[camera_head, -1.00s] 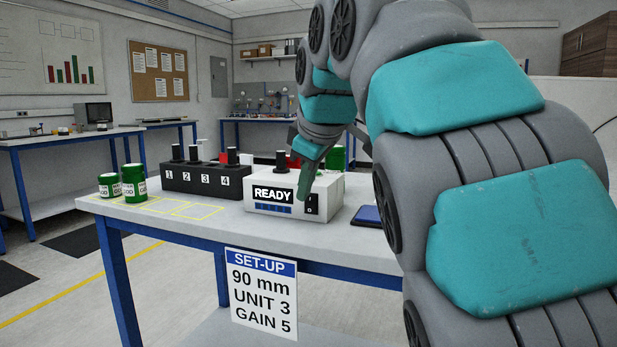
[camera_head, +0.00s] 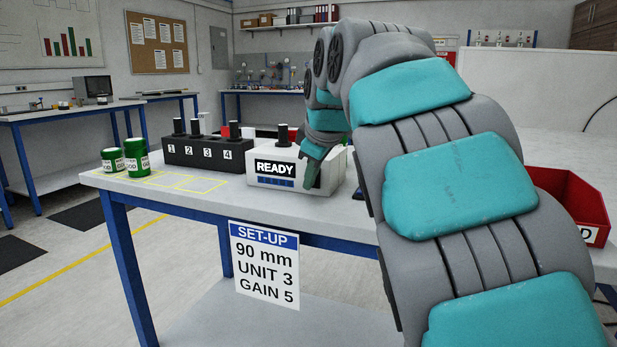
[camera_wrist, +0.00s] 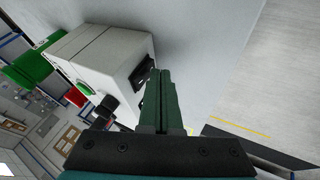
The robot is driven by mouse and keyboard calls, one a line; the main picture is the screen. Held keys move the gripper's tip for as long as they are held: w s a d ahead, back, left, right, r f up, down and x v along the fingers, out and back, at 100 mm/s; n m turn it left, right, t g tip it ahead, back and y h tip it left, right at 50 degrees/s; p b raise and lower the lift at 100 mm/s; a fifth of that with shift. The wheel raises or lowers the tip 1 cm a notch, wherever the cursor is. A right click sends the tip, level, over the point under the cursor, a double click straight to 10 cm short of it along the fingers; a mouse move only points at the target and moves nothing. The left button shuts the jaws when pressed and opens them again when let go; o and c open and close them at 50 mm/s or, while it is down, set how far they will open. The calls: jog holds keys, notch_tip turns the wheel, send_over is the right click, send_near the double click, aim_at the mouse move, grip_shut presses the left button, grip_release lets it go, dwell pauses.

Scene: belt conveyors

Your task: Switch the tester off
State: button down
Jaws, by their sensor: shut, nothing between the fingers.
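The tester, a white box (camera_head: 336,175), stands on the table with READY lit on its display (camera_head: 275,168) and a black knob-topped post on top (camera_head: 283,135). My gripper (camera_head: 309,184) is shut and empty, its fingertips at the right part of the tester's front, covering the switch in the head view. In the wrist view the dark switch (camera_wrist: 143,72) shows on the box face, right beside the shut fingertips (camera_wrist: 160,74). I cannot tell whether they touch it. The switch's position is not readable. The set-up card (camera_head: 264,265) reads 90 mm, UNIT 3, GAIN 5.
A black block numbered 1 to 4 (camera_head: 205,153) with black posts stands left of the tester. Two green cans (camera_head: 136,158) stand by yellow outlines at the table's left. A red bin (camera_head: 573,200) is at the right. The tabletop before the tester is clear.

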jog(key=shift+f+b, duration=0.25)
jog(key=shift+b, duration=0.3)
jog(key=shift+w+r, duration=0.15)
jog(key=shift+r, duration=0.2)
jog(key=shift+r+p, duration=0.4)
jog(key=shift+r, duration=0.3)
